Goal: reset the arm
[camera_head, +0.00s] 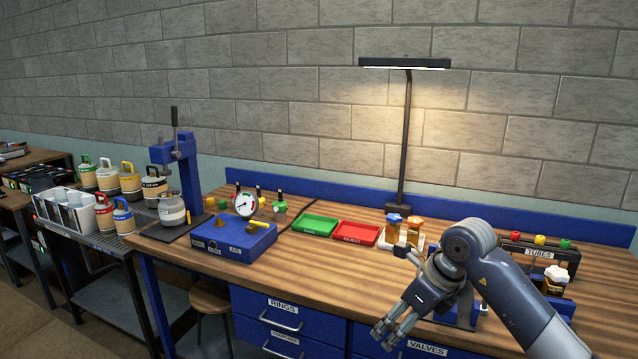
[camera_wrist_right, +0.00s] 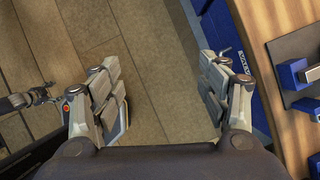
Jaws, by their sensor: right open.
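My right gripper (camera_head: 392,332) is in front of the bench's front edge, at the lower middle of the head view, with its fingers pointing down and left. It is apart from the things on the bench. In the right wrist view, its two fingers (camera_wrist_right: 160,95) are wide apart with nothing between them, only floor beyond. My arm (camera_head: 505,285) reaches in from the lower right and hides part of the bench. My left gripper does not show in the head view.
The wooden bench (camera_head: 300,262) holds a blue gauge box (camera_head: 233,243), green tray (camera_head: 316,225), red tray (camera_head: 355,234) and lamp (camera_head: 406,140). Orange-topped valves (camera_head: 414,232) stand close behind my right gripper. A tubes rack (camera_head: 540,253) is behind my arm. A stool (camera_head: 211,300) stands left of the drawers.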

